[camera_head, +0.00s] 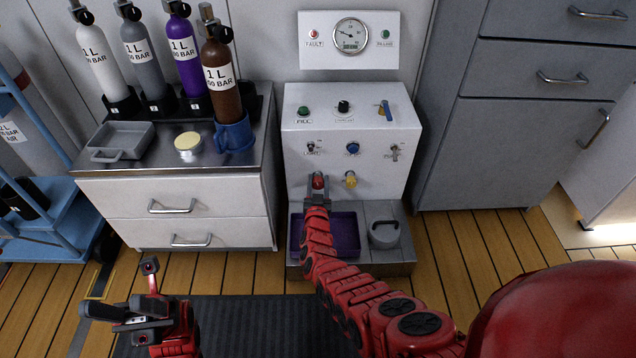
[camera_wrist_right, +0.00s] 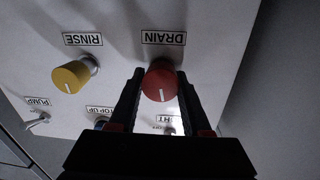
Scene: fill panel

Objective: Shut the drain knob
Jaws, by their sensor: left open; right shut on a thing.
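The red drain knob (camera_wrist_right: 161,84) sits under the DRAIN label in the right wrist view, its white mark running roughly down the picture. In the head view the drain knob (camera_head: 318,181) is at the lower left of the white panel's front (camera_head: 372,178). My right gripper (camera_wrist_right: 160,92) has its two fingers on either side of the knob, shut on it; it also shows in the head view (camera_head: 317,188). My left gripper (camera_head: 142,290) is open and empty above the floor, at the lower left of the head view.
The yellow rinse knob (camera_head: 350,180) is just right of the drain knob. A cabinet with several bottles, a grey tray (camera_head: 122,141) and a tin (camera_head: 187,144) stands left.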

